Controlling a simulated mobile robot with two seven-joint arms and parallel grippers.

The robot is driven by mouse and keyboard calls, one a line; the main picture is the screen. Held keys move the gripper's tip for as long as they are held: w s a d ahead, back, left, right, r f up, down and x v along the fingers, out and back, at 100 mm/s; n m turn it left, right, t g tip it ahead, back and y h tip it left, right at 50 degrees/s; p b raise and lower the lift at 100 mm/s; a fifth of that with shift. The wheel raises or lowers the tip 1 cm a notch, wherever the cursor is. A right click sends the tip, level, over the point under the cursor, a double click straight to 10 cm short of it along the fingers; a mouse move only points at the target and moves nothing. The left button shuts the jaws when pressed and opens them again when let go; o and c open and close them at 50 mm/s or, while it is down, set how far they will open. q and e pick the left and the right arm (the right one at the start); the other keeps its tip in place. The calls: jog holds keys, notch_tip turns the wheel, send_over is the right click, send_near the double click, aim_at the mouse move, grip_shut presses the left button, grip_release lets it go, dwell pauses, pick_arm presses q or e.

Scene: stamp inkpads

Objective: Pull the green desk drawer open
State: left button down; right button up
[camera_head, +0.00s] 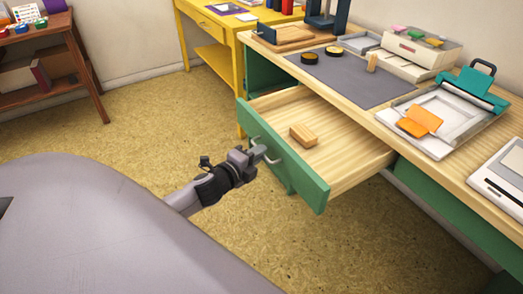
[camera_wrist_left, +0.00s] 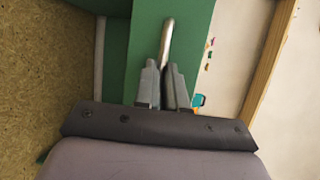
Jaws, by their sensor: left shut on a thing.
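The green desk drawer (camera_head: 281,163) is pulled well out from under the wooden desktop of the green desk (camera_head: 262,72). Its pale wooden inside shows, with a small wooden block (camera_head: 303,135) lying in it. My left gripper (camera_head: 262,154) is at the metal handle (camera_head: 270,146) on the drawer's green front, shut on it. In the left wrist view the two fingers (camera_wrist_left: 165,88) close around the lower end of the handle bar (camera_wrist_left: 167,42), in front of the green panel. My right gripper is in neither view.
On the desktop are a grey mat (camera_head: 345,78) with two dark round inkpads and an upright wooden stamp, a teal-and-grey device (camera_head: 455,108) and an orange piece (camera_head: 419,121). A yellow desk (camera_head: 212,30) stands behind, a brown shelf (camera_head: 48,65) at far left. The floor between is clear.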

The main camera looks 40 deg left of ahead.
pick_arm(q)
jog(key=shift+s+a, duration=0.1)
jog(key=shift+s, duration=0.25)
jog(key=c, duration=1.2)
grip_release()
jog(key=shift+s+r+p, duration=0.15)
jog(key=shift+s+r, duration=0.05)
jog(key=shift+s, duration=0.95)
jog(key=shift+s+r+p, duration=0.15)
jog(key=shift+s+r, duration=0.1)
jog(key=shift+s, duration=0.95)
jog(key=shift+s+r+p, duration=0.15)
jog(key=shift+s+r, duration=0.05)
jog(key=shift+s, duration=0.95)
